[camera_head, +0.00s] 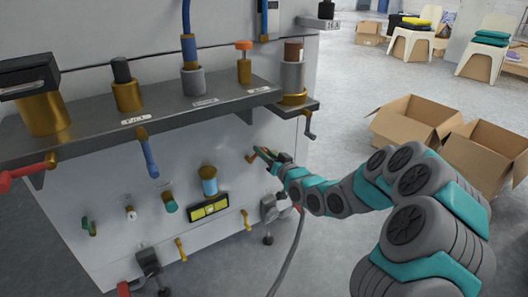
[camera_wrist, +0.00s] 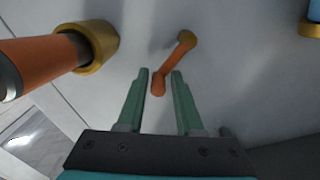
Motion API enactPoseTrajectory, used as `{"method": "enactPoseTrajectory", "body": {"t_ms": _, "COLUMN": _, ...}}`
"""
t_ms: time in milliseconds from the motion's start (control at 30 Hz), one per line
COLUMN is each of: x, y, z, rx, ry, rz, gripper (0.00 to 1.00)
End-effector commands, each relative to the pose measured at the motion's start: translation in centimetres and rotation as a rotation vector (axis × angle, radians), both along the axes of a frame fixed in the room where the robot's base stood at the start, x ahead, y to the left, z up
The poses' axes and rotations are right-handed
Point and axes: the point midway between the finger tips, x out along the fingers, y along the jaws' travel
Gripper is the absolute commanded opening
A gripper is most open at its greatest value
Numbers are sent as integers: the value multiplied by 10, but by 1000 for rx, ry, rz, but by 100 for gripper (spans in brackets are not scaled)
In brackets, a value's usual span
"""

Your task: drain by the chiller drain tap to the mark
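My gripper (camera_wrist: 160,75) is open, with its two green fingers apart. In the wrist view a small orange lever (camera_wrist: 172,68) on a brass pivot reaches down from the panel, its lower end between the fingertips. No finger clearly touches it. In the head view my gripper (camera_head: 263,156) is at the right of the washer panel, beside this lever (camera_head: 251,158). No readable label shows whether it is the chiller drain tap. A black and yellow gauge (camera_head: 208,207) is on the panel to the lower left; its mark is too small to read.
A grey shelf (camera_head: 170,115) with brass fittings juts out above. A blue lever (camera_head: 148,155), a red lever (camera_head: 30,172) and several small taps share the front. In the wrist view an orange handle (camera_wrist: 35,65) in a brass collar is at left. Cardboard boxes (camera_head: 415,125) stand at right.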

Motion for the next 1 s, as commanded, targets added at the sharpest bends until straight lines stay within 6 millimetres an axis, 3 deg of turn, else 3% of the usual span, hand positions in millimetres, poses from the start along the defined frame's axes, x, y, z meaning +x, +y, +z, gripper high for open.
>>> {"method": "enactPoseTrajectory", "body": {"t_ms": 133, "x": 0, "y": 0, "z": 1, "rx": 0, "ry": -2, "rz": 0, "gripper": 51}}
{"method": "enactPoseTrajectory", "body": {"t_ms": 467, "x": -2, "y": -3, "z": 2, "rx": 1, "ry": -4, "rz": -2, "gripper": 51}}
{"method": "enactPoseTrajectory", "body": {"t_ms": 1000, "x": -55, "y": -38, "z": 1, "rx": 1, "ry": -2, "rz": -1, "gripper": 51}}
